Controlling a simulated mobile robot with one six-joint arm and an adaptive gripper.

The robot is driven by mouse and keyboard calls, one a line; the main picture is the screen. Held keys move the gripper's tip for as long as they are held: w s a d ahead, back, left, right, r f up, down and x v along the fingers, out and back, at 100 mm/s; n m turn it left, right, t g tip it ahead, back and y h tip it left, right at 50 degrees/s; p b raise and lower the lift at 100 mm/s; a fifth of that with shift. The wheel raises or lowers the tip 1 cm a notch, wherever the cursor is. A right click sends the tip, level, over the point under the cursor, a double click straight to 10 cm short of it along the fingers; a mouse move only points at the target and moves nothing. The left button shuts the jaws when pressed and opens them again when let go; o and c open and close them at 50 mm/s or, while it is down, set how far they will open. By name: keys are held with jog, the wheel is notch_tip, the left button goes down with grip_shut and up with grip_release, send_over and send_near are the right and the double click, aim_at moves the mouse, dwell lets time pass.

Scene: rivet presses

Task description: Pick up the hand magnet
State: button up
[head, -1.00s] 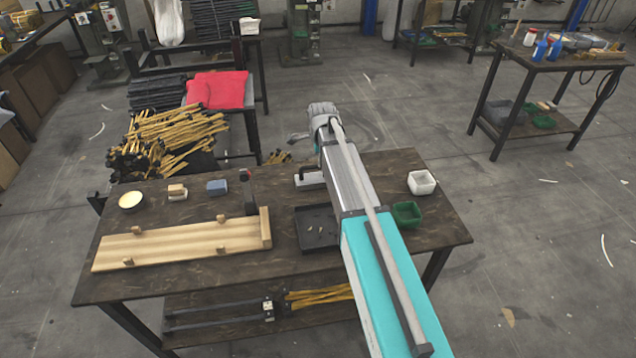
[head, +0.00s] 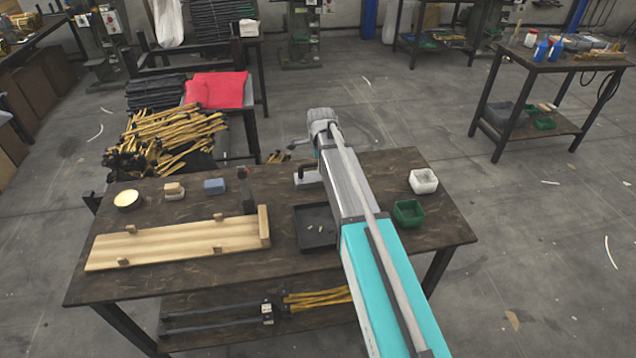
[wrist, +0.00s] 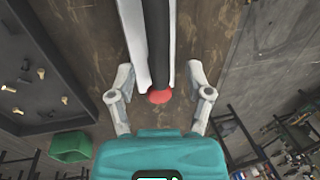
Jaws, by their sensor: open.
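The hand magnet (head: 308,178) lies at the back middle of the workbench, with a pale grey base and a black handle, partly hidden by my arm in the head view. In the wrist view the hand magnet (wrist: 158,50) is a pale bar with a black handle above it, ending in a red tip. My gripper (wrist: 160,92) is open, its two fingers on either side of the red tip with gaps on both sides. Nothing is held. The head view hides the fingers behind my arm.
A black tray (head: 315,230) with small pieces stands in front of the magnet. A green bin (head: 408,213) and a white bin (head: 423,181) stand to the right. A wooden board (head: 180,243) and a blue block (head: 214,186) are at the left.

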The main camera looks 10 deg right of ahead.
jog(key=shift+w+f+b, duration=0.2)
jog(key=shift+f+b, duration=0.35)
jog(key=shift+f, duration=0.3)
grip_shut()
